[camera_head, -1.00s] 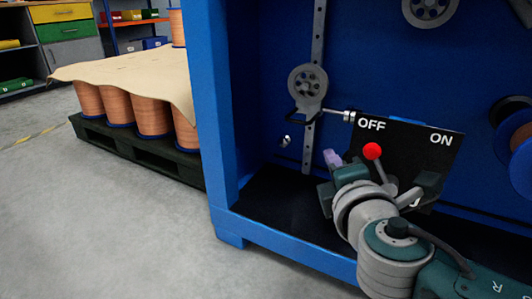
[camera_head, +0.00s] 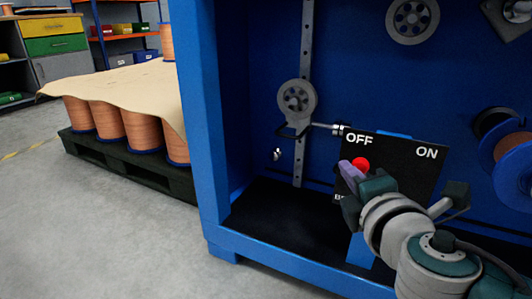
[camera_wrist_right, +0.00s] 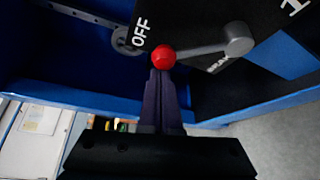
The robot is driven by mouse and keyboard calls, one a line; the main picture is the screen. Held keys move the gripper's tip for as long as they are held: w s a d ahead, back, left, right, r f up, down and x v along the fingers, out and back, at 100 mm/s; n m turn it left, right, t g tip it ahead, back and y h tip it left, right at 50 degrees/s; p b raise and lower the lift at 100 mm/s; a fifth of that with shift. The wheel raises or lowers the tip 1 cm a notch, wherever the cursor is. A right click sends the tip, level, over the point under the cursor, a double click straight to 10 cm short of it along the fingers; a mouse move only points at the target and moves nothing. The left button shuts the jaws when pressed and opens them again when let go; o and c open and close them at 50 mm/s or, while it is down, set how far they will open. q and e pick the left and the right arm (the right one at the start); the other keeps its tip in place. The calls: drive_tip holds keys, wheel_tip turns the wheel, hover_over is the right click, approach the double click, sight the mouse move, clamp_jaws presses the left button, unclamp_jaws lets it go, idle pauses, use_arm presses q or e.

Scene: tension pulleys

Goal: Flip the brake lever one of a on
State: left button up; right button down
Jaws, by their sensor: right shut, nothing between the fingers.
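The brake lever has a round red knob (camera_head: 361,163) and sits on a black panel (camera_head: 405,160) marked OFF and ON. The knob is just below the word OFF. In the right wrist view the red knob (camera_wrist_right: 163,57) is joined by a grey bar (camera_wrist_right: 200,50) to a round pivot (camera_wrist_right: 238,39). My right gripper (camera_head: 350,170) has its purple fingers shut and empty, with the tips close beside the knob. In the wrist view its fingertips (camera_wrist_right: 160,76) lie just below the knob; I cannot tell whether they touch. My left gripper is not in view.
The panel is inside a blue machine frame (camera_head: 205,130). A grey pulley (camera_head: 297,98) on a slotted rail is to the left, and a copper spool (camera_head: 515,160) is to the right. A covered pallet (camera_head: 130,165) of spools stands further left. Open floor lies in front.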

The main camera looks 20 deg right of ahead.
sight(367, 162)
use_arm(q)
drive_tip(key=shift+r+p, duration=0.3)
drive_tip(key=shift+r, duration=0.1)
use_arm(e)
drive_tip(key=shift+s+d+r, duration=0.3)
drive_tip(key=shift+r, duration=0.05)
drive_tip(key=shift+s+d+r, duration=0.2)
drive_tip(key=shift+s+r, duration=0.05)
drive_tip(key=shift+s, duration=0.05)
drive_tip(key=shift+s+d+r+p, duration=0.3)
drive_tip(key=shift+s+d+p, duration=0.2)
drive_tip(key=shift+s+d, duration=0.2)
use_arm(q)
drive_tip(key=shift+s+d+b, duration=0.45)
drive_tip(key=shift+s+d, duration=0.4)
use_arm(e)
drive_tip(key=s+d, duration=0.3)
drive_tip(key=s, duration=0.1)
drive_tip(key=shift+d+f, duration=0.15)
drive_tip(key=shift+f, duration=0.1)
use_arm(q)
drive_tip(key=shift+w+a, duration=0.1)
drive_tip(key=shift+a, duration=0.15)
use_arm(e)
drive_tip(key=shift+d+f, duration=0.1)
drive_tip(key=shift+f, duration=0.05)
